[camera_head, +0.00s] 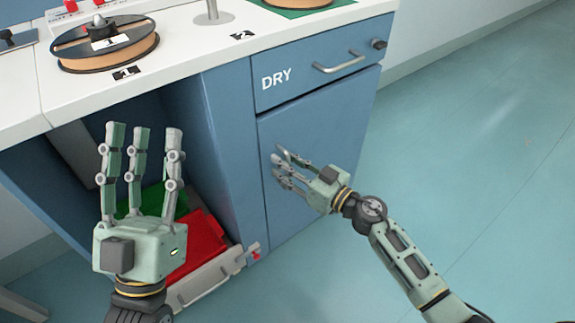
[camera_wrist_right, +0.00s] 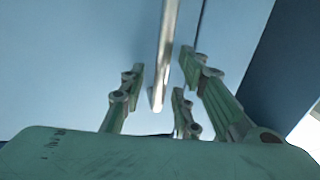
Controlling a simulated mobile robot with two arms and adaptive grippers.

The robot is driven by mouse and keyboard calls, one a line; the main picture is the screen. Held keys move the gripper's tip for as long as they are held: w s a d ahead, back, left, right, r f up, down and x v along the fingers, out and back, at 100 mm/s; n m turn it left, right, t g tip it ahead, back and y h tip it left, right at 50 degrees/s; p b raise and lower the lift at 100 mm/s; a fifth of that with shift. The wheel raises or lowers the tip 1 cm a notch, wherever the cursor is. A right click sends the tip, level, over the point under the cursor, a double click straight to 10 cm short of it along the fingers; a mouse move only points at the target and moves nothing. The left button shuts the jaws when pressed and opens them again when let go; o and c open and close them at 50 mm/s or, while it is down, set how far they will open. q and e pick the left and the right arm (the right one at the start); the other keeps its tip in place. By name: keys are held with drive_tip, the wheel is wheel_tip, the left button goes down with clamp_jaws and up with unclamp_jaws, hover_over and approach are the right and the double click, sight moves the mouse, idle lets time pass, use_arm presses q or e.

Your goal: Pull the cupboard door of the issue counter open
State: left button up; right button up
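The blue cupboard door (camera_head: 335,125) sits below the drawer marked DRY and looks shut. A pale vertical bar handle (camera_wrist_right: 165,55) shows on the blue front in the right wrist view. My right gripper (camera_head: 281,164) is at the left part of the door with its fingers spread. In the right wrist view, the right gripper's fingers (camera_wrist_right: 160,85) stand on both sides of the bar, with visible gaps and no clear contact. In the head view the gripper hides most of the handle. My left gripper (camera_head: 140,130) is open and empty, fingers upward, before the open bay.
The drawer (camera_head: 310,85) above the door has a bar handle (camera_head: 339,62) and looks shut. The open bay at left holds a red bin (camera_head: 200,245) and a green bin (camera_head: 150,200). A reel (camera_head: 105,45) lies on the white counter top. The floor at right is clear.

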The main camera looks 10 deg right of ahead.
drive_tip(key=shift+c, duration=0.2)
clamp_jaws()
idle(0.5)
